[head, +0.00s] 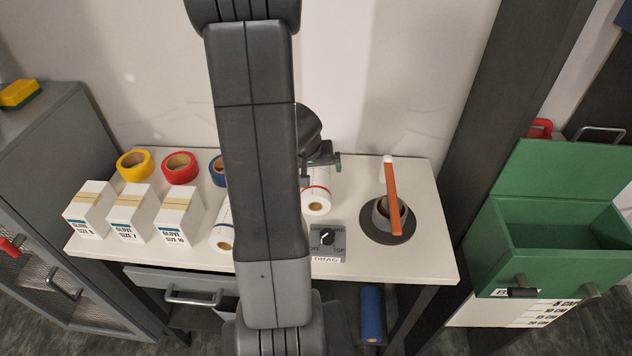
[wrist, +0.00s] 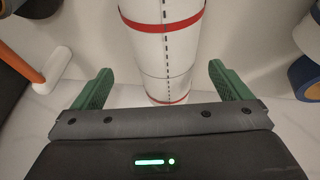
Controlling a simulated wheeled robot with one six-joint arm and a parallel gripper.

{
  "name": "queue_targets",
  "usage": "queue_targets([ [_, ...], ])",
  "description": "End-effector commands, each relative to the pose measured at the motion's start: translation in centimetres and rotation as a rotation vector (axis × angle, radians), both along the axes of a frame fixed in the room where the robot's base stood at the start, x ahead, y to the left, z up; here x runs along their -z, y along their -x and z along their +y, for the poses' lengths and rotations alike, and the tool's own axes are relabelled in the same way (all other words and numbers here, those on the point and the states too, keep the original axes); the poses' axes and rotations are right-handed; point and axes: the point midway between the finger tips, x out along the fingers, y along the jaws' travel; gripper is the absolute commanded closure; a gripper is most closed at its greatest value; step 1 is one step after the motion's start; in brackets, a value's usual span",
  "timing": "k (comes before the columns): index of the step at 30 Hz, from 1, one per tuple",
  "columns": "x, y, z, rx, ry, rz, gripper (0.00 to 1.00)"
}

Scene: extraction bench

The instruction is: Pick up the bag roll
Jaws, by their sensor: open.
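A white roll with red bands and a dashed line down its length, seemingly the bag roll (head: 317,204), lies on the white bench right of my arm. In the wrist view the roll (wrist: 165,50) runs up from between my fingers and out of the top edge. My gripper (head: 322,165) is at the roll's far end in the head view, partly hidden by my arm. In the wrist view my gripper (wrist: 160,92) is open, one green finger each side of the roll's end, with a gap on both sides. I cannot tell its height above the roll.
Another white roll (head: 223,236) lies left, partly behind my arm. A grey DRAG switch box (head: 327,240) stands in front. A dark round base (head: 388,228) with an orange-handled tool (head: 393,195) stands right. Yellow tape (head: 135,165), red tape (head: 180,167) and glove boxes (head: 130,212) fill the left.

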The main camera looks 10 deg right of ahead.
Motion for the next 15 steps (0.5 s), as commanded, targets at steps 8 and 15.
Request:
queue_targets([
  [8,1.9,-0.7,-0.3,0.000,-0.001,0.000,0.03],
  [15,4.8,-1.8,-0.4,0.000,-0.001,0.002,0.03],
])
